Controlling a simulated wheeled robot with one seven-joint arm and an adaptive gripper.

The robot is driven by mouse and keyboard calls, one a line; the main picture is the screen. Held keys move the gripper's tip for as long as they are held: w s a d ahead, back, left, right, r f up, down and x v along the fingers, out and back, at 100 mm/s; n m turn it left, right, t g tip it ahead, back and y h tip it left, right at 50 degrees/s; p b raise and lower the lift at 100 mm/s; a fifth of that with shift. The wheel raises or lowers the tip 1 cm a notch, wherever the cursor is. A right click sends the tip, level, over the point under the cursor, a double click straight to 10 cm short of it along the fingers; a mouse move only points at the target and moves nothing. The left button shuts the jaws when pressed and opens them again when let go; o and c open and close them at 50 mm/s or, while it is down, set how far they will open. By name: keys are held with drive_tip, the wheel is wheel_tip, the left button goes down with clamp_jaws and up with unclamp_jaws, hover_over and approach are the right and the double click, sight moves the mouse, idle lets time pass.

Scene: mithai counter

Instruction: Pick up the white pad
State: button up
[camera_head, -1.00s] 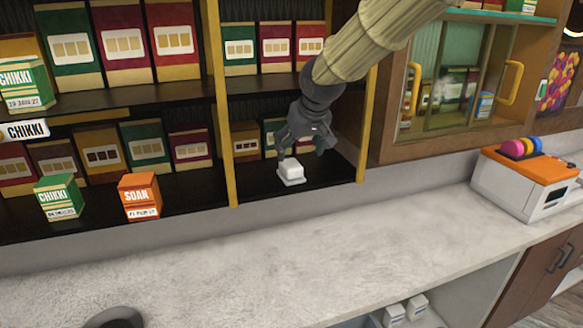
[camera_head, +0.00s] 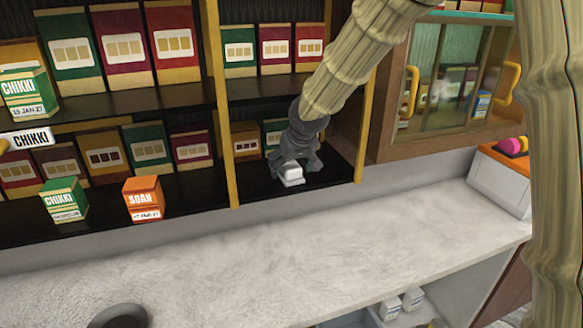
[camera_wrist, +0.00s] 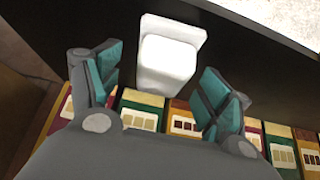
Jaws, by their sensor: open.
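The white pad (camera_head: 291,173) is a small white block on a thin white base, on the dark lower shelf right of the yellow divider. It also shows in the wrist view (camera_wrist: 166,60), near the top middle. My gripper (camera_head: 296,170) is right at the pad, partly covering it in the head view. In the wrist view my gripper (camera_wrist: 158,80) is open, with one teal-padded finger on each side of the pad and gaps between. Nothing is held. Whether a finger touches the pad cannot be told.
Upright sweet boxes (camera_head: 276,132) stand behind my gripper. A green CHIKKI box (camera_head: 64,199) and an orange SOAN box (camera_head: 143,197) stand at the shelf front on the left. A yellow post (camera_head: 367,130) bounds the bay. The pale counter (camera_head: 250,250) is mostly clear.

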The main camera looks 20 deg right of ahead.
drive_tip(key=shift+w+f, duration=0.2)
drive_tip(key=shift+f, duration=0.15)
drive_tip(key=shift+c, duration=0.2)
drive_tip(key=c, duration=1.1)
